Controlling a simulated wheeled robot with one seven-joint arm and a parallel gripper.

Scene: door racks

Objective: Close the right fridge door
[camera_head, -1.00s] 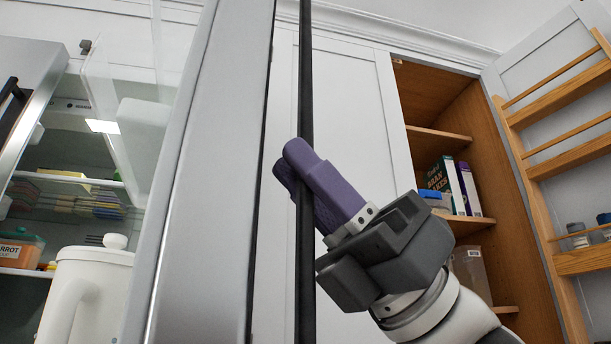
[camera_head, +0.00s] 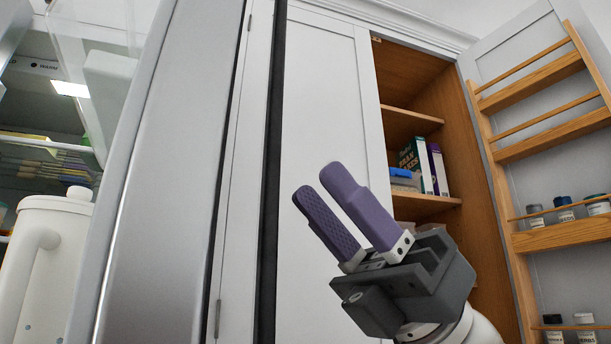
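The right fridge door (camera_head: 170,190) stands open as a tall grey panel left of centre, seen close and partly edge-on. Its clear bins, with a white jug (camera_head: 35,265), face left. A long dark handle bar (camera_head: 271,190) runs upright along the door's right side. My gripper (camera_head: 319,182) is right of the handle, clear of it in the picture. Its two purple fingers are apart with nothing between them, pointing up and left.
The lit fridge interior (camera_head: 45,145) with shelves shows at the far left. Behind my gripper is a white cabinet front (camera_head: 325,110). An open wooden cupboard (camera_head: 415,85) holds boxes, and its open door (camera_head: 520,65) carries wooden racks with jars at the right.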

